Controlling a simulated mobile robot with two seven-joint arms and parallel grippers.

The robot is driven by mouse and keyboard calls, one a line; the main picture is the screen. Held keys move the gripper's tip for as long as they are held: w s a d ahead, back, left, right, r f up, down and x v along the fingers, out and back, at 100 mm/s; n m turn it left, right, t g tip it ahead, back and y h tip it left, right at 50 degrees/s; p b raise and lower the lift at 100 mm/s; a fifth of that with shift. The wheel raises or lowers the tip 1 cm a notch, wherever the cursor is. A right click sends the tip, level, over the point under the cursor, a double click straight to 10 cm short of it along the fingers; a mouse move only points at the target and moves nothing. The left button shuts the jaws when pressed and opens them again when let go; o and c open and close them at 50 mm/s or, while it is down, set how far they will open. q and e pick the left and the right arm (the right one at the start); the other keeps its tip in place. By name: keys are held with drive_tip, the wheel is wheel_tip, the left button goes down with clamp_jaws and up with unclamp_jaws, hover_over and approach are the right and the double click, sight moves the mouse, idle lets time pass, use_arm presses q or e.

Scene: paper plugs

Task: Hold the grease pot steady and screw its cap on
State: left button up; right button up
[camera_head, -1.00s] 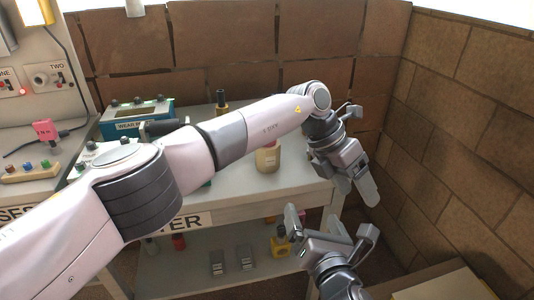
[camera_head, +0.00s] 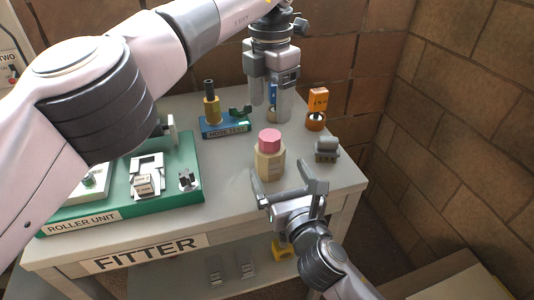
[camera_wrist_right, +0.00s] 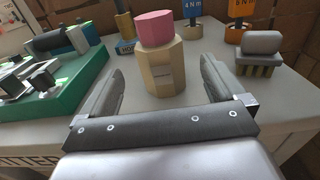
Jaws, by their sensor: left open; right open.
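The grease pot (camera_head: 269,165) is a beige, many-sided pot standing upright on the grey table. Its pink cap (camera_head: 269,139) sits on top; I cannot tell how tightly. My right gripper (camera_head: 281,172) is open in front of the pot, low, with its fingers pointing at it. In the right wrist view the pot (camera_wrist_right: 163,74) stands just beyond and between the fingertips, with the pink cap (camera_wrist_right: 155,29) above finger level. My left gripper (camera_head: 270,107) is open, pointing down, above and behind the pot in the head view, apart from the cap.
A grey block-like brush (camera_head: 326,150) lies right of the pot. Behind stand an orange-tagged piece (camera_head: 318,100) and the blue hose test stand (camera_head: 225,128). The green roller unit board (camera_head: 190,160) fills the left. The table's front edge is near; a brick wall is at right.

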sight(270, 135)
use_arm(q)
drive_tip(key=shift+s, duration=0.1)
use_arm(e)
drive_tip(key=shift+s, duration=0.1)
drive_tip(key=shift+x, duration=3.6)
clamp_jaws()
use_arm(q)
drive_tip(key=n, duration=0.4)
drive_tip(key=shift+n, duration=0.3)
drive_tip(key=n, duration=0.4)
drive_tip(key=shift+n, duration=0.3)
use_arm(e)
drive_tip(key=shift+f, duration=0.1)
use_arm(q)
drive_tip(key=shift+f, duration=4)
